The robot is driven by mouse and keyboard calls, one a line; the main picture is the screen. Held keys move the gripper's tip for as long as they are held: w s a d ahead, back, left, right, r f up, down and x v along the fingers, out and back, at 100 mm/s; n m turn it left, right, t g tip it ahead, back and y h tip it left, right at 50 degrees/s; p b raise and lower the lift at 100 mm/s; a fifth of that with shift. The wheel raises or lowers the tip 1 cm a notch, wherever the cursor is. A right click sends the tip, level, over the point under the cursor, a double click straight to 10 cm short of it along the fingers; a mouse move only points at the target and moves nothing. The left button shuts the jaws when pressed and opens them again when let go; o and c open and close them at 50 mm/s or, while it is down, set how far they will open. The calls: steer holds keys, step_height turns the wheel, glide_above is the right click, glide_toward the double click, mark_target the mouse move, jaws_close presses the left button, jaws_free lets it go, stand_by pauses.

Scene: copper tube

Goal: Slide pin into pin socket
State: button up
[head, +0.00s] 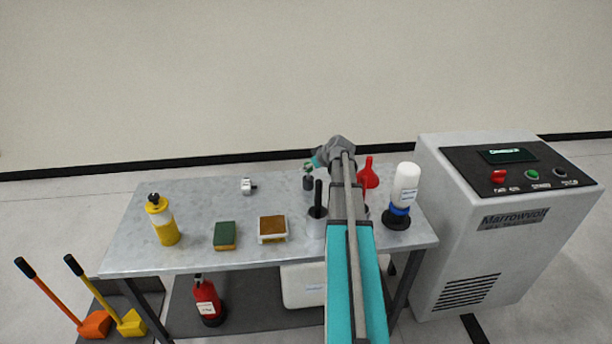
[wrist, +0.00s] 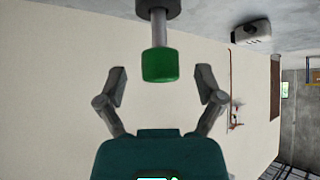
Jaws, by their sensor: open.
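The pin, a grey shaft with a green head (wrist: 160,66), stands out of a dark round base (wrist: 158,8) in the wrist view. My gripper (wrist: 164,82) is open, one finger on each side of the green head, with a gap on both sides. In the head view the dark base (head: 308,183) stands on the table below my gripper (head: 311,166), and the pin is small and partly hidden.
A grey machine (head: 480,240) stands right. The table's back left is clear.

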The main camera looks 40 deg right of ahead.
steer(key=shift+b+x, duration=0.35)
steer(key=shift+x, duration=0.55)
jaws_close()
